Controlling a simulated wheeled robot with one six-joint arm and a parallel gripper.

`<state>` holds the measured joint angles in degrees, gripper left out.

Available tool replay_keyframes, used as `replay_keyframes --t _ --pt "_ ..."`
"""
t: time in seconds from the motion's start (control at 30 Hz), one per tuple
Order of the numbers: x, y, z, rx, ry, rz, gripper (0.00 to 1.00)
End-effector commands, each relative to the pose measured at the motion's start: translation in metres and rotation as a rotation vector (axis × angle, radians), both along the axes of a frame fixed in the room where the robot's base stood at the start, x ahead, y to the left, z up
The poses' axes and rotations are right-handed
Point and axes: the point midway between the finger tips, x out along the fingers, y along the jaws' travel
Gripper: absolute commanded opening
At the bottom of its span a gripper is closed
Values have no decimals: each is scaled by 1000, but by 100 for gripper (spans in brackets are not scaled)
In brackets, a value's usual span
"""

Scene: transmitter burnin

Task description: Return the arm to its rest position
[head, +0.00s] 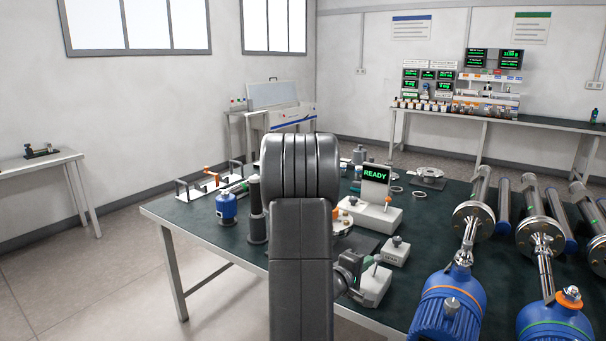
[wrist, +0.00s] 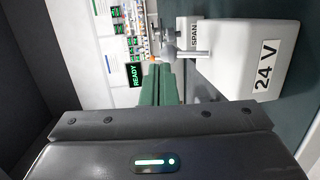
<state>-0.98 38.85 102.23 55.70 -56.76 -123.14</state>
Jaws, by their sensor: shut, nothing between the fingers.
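My arm rises through the middle of the head view and hides part of the bench behind it. My gripper (head: 368,264) shows just right of the arm, low over the bench front. In the wrist view its green fingers (wrist: 161,72) are together with nothing between them.
The dark green bench (head: 205,245) holds a READY display unit (head: 375,190), a small white knob box (head: 396,251), a blue transmitter (head: 227,207) and large blue transmitters (head: 448,306) on the right. Open floor (head: 60,275) lies left.

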Motion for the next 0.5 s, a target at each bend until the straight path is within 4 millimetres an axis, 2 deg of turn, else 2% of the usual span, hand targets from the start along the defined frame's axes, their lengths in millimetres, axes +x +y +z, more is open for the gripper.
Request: replay_keyframes --t 0.03,0.5 --pt "0 1 -6 -5 -9 1 0" --pt "-6 5 -16 -53 -84 -2 0"
